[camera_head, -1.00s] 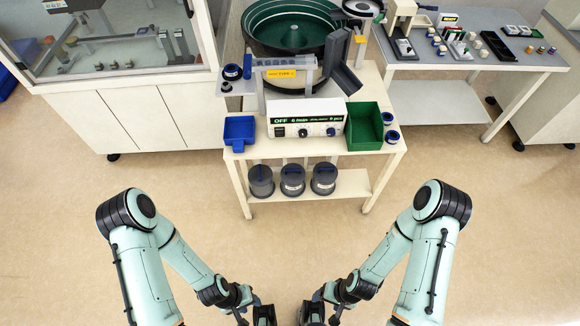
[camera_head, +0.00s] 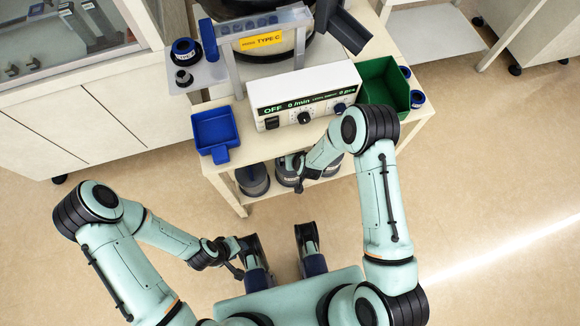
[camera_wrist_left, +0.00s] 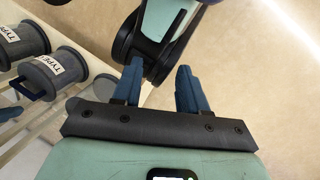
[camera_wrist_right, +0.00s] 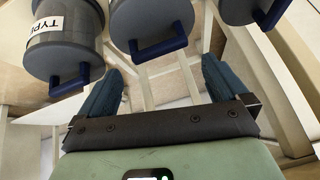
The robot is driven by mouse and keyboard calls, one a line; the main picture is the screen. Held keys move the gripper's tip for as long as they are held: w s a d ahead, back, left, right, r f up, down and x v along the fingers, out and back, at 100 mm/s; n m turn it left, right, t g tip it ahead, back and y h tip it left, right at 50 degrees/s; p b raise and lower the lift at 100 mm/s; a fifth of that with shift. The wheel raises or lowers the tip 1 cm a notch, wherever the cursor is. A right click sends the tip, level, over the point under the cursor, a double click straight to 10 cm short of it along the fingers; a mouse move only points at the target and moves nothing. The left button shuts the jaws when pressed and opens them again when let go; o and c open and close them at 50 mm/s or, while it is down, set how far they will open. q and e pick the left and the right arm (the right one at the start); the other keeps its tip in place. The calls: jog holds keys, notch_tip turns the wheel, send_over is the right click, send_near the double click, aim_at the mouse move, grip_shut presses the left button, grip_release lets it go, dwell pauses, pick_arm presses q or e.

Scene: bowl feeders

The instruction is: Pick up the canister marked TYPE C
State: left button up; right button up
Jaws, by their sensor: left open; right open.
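Several grey canisters with dark blue handles stand on the feeder table's lower shelf. In the head view the left canister (camera_head: 252,180) shows, and my right arm partly covers the others. In the right wrist view, a left canister (camera_wrist_right: 62,45) has a label reading "TYPE", its letter cut off. A middle canister (camera_wrist_right: 150,18) and a right canister (camera_wrist_right: 238,10) show no readable label. My right gripper (camera_wrist_right: 161,65) is open, its fingers just short of the middle handle. My left gripper (camera_wrist_left: 160,68) is open and empty, away from the labelled canisters (camera_wrist_left: 55,72).
A feeder sign (camera_head: 268,39) reads TYPE C. The control box (camera_head: 304,97) reads OFF. A blue tray (camera_head: 214,130) and a green bin (camera_head: 385,86) sit on the table above the shelf. Table legs flank the canisters. The floor in front is clear.

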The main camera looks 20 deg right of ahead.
jog(key=x, duration=0.1)
jog(key=b+x, duration=0.1)
jog(key=x, duration=0.1)
jog(key=shift+s+f, duration=0.2)
jog(key=shift+f, duration=0.35)
jog(key=shift+w+f, duration=0.2)
jog(key=shift+w+a+r, duration=0.1)
jog(key=c, duration=1.8)
pick_arm(q)
jog(key=shift+w+a+f+t, duration=0.4)
jog(key=shift+w+a+f, duration=0.05)
jog(key=shift+w+f, duration=0.4)
pick_arm(e)
jog(key=shift+c, duration=0.2)
jog(key=shift+r, duration=0.1)
